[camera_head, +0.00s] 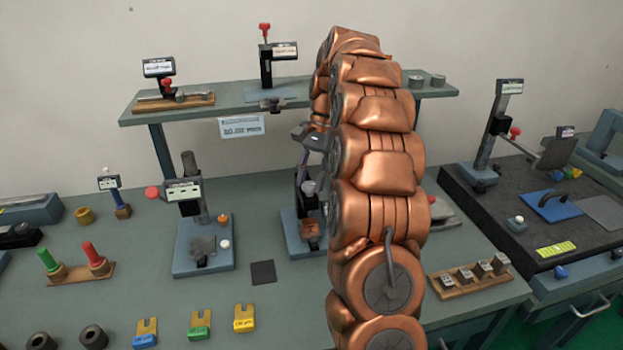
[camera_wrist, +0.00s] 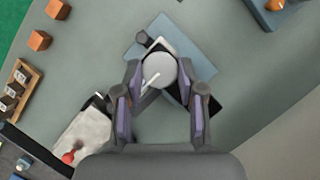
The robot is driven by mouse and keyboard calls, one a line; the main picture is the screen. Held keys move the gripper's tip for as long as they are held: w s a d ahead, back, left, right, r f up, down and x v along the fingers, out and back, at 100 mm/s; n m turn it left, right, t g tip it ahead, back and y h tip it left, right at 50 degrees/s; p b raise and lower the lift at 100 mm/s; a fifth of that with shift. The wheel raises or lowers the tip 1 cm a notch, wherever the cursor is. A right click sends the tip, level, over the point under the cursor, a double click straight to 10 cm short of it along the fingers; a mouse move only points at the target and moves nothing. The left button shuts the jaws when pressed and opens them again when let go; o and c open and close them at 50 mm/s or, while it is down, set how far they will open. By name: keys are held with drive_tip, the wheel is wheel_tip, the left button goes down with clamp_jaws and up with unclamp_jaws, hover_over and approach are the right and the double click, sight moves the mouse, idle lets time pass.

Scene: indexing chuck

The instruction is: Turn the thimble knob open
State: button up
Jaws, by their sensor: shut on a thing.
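The thimble knob (camera_wrist: 159,70) shows in the wrist view as a round, light grey disc seen from above, with a pale bar across its lower left edge. My gripper (camera_wrist: 160,76) has one purple-padded finger on each side of the knob and is shut on it. In the head view my gripper (camera_head: 304,166) points down at a small fixture with a blue-grey base (camera_head: 291,240), left of my copper arm. The arm hides part of this fixture. The base also shows under the knob in the wrist view (camera_wrist: 196,62).
Another blue-based fixture with a red ball (camera_head: 203,258) stands to the left. A shelf (camera_head: 220,110) with gauges is behind. A wooden rack of metal blocks (camera_head: 468,289) is to the right. Coloured forks (camera_head: 198,328) lie in front. A dark square pad (camera_head: 263,272) lies on the bench.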

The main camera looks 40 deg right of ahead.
drive_tip(key=o, duration=1.1)
drive_tip(key=shift+o, duration=0.2)
drive_tip(key=shift+s+r+m+t+p, duration=0.15)
drive_tip(key=shift+m+t+p, duration=0.25)
drive_tip(key=shift+m+p, duration=0.55)
drive_tip(key=shift+s+m+t+y+p, duration=0.15)
drive_tip(key=shift+m+t+p, duration=0.3)
drive_tip(key=shift+m, duration=0.55)
drive_tip(key=shift+w+m+t+y+p, duration=0.2)
drive_tip(key=shift+m+p, duration=0.3)
drive_tip(key=shift+m, duration=0.45)
drive_tip(key=shift+m, duration=0.3)
